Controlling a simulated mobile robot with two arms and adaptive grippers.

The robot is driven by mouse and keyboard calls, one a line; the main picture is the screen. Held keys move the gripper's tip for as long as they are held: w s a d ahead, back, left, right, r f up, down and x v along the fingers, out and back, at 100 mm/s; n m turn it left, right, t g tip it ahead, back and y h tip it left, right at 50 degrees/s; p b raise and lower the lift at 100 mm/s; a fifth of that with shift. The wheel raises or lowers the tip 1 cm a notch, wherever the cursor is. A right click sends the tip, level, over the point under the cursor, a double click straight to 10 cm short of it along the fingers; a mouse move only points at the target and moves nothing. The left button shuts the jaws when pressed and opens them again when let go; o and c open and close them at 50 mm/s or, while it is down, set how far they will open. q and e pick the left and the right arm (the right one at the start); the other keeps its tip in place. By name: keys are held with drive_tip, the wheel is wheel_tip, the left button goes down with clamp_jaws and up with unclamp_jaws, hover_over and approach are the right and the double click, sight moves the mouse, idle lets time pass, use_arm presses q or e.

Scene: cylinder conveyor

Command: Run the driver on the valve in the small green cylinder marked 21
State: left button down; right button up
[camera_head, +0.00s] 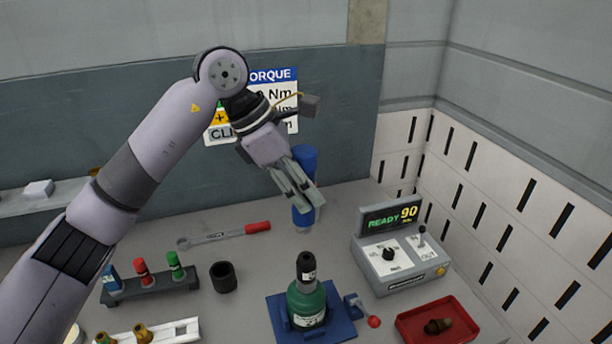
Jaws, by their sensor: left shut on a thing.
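The small green cylinder (306,303) stands upright in a blue holder (340,329). Its pale label seems to read 21. A dark piece with a light marked band (306,266) sits upright on its neck; I cannot tell how much of the valve it hides. My left gripper (308,201) is shut on the blue driver (304,157), above and behind the cylinder. The driver hangs roughly upright, partly hidden by the fingers, its lower end (303,219) above the dark piece and apart from it. My right gripper is not in view.
A control box (402,262) reading READY 90 stands right of the cylinder. A red tray (409,325) holds a brass part. A clamp lever with red knob (374,321) juts from the holder. A socket rack (150,288), black cup (223,277) and wrench (221,236) lie left.

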sight(306, 219)
use_arm(q)
drive_tip(key=shift+s+d+r, duration=0.15)
drive_tip(key=shift+d+r, duration=0.05)
drive_tip(key=shift+r, duration=0.05)
drive_tip(key=shift+d+f+m, duration=0.1)
drive_tip(key=shift+m, duration=0.2)
drive_tip(key=shift+f+b, duration=0.3)
drive_tip(key=shift+f, duration=0.5)
wheel_tip(306, 219, down, 4)
drive_tip(key=b, duration=0.3)
drive_tip(key=shift+f, duration=0.35)
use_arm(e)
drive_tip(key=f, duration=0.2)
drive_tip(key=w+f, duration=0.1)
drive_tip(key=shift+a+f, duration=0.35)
use_arm(q)
drive_tip(key=shift+b, duration=0.65)
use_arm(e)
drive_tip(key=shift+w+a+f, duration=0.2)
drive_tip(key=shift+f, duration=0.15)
use_arm(q)
drive_tip(key=shift+f+b, duration=0.6)
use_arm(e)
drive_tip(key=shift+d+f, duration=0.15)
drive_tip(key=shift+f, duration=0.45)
use_arm(q)
drive_tip(key=shift+r, duration=0.15)
